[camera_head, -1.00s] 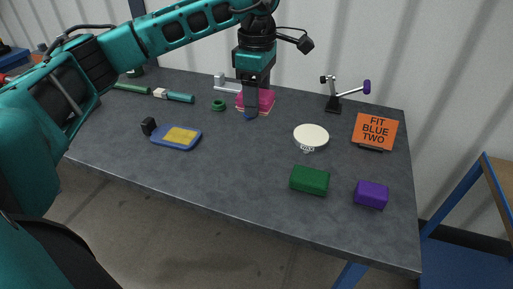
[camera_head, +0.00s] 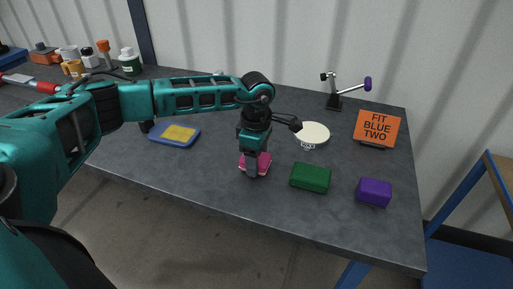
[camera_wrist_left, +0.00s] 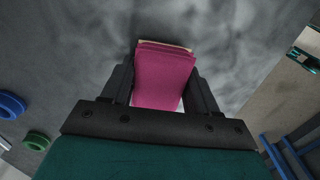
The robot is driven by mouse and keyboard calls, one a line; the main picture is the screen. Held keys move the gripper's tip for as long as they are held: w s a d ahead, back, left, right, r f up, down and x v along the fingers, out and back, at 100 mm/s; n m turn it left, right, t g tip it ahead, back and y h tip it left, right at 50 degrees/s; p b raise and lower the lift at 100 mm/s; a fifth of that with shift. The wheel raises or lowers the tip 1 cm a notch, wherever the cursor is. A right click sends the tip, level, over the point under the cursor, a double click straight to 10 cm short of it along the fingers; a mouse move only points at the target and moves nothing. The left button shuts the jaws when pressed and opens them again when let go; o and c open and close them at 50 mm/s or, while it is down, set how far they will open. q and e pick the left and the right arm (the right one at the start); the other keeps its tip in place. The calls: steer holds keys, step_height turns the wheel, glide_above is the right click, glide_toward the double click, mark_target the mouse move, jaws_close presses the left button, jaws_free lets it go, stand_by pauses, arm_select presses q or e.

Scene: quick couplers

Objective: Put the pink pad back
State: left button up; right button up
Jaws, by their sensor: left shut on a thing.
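The pink pad (camera_head: 264,161) is a small block, gripped between the fingers of my left gripper (camera_head: 253,170) in the head view. It shows to the left of the green block, over the front middle of the dark grey table (camera_head: 200,185). In the left wrist view the pink pad (camera_wrist_left: 163,78) sits between the two black fingers of the left gripper (camera_wrist_left: 160,90), with a thin tan layer at its far edge. I cannot tell how high it is above the table. My right gripper is not in view.
A green block (camera_head: 311,178) and a purple block (camera_head: 374,192) lie to the right. Behind them are a white disc (camera_head: 313,133), an orange sign (camera_head: 376,129) reading "FIT BLUE TWO" and a small stand (camera_head: 335,102). A blue tray (camera_head: 154,140) with a yellow top lies left.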

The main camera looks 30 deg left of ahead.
arm_select(q)
steer(key=shift+f, duration=0.1)
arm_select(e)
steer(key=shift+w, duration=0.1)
arm_select(q)
steer(key=shift+f, duration=0.15)
steer(key=o, duration=0.9)
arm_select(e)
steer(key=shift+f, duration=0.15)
arm_select(q)
steer(key=shift+o, duration=0.2)
step_height(320, 180, up, 13)
steer(key=p, duration=0.1)
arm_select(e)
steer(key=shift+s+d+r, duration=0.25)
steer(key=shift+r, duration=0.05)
arm_select(q)
steer(key=shift+s, duration=0.15)
